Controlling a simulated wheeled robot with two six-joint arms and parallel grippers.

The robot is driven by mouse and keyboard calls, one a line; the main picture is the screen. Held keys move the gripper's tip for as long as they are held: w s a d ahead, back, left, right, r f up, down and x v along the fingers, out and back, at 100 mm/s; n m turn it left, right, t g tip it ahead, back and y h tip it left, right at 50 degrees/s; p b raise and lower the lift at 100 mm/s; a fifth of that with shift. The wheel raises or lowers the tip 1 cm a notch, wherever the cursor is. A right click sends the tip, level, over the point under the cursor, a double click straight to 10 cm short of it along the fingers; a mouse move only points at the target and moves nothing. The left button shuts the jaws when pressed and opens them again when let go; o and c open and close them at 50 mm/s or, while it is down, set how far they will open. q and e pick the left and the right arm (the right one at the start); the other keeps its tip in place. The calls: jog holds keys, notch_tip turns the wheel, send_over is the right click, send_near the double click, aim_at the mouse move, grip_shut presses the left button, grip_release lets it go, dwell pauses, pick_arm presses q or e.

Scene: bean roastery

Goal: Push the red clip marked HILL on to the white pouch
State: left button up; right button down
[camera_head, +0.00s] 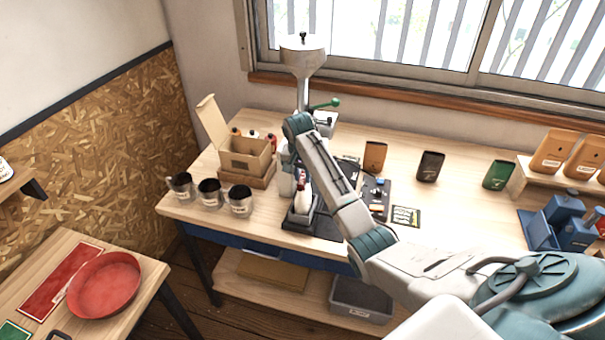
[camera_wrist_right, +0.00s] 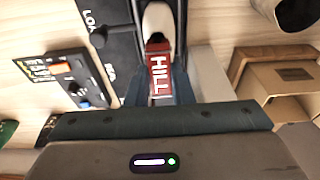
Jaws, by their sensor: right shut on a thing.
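The red clip marked HILL (camera_wrist_right: 159,74) is between the fingers of my right gripper (camera_wrist_right: 157,88) in the right wrist view, its white lettering facing the camera. My right gripper is shut on it. The white pouch (camera_wrist_right: 157,22) lies just beyond the clip, in line with it; the clip's far end meets or overlaps the pouch, and I cannot tell whether it grips it. In the head view the pouch (camera_head: 303,204) stands upright in a dark holder (camera_head: 302,220), under my right gripper (camera_head: 299,181). My left gripper is out of view.
A dark board with small coloured clips (camera_head: 377,200) lies right of the holder. An open cardboard box (camera_head: 245,158) and several dark-filled cups (camera_head: 209,193) stand left. A grinder (camera_head: 304,65) is behind. Brown, black and green pouches stand along the back right.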

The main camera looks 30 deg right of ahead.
jog(key=shift+f, duration=0.45)
dwell(0.8)
jog(key=c, duration=1.2)
grip_release()
jog(key=shift+o, duration=0.5)
jog(key=o, duration=0.4)
jog(key=shift+r, duration=0.1)
jog(key=shift+r, duration=3.4)
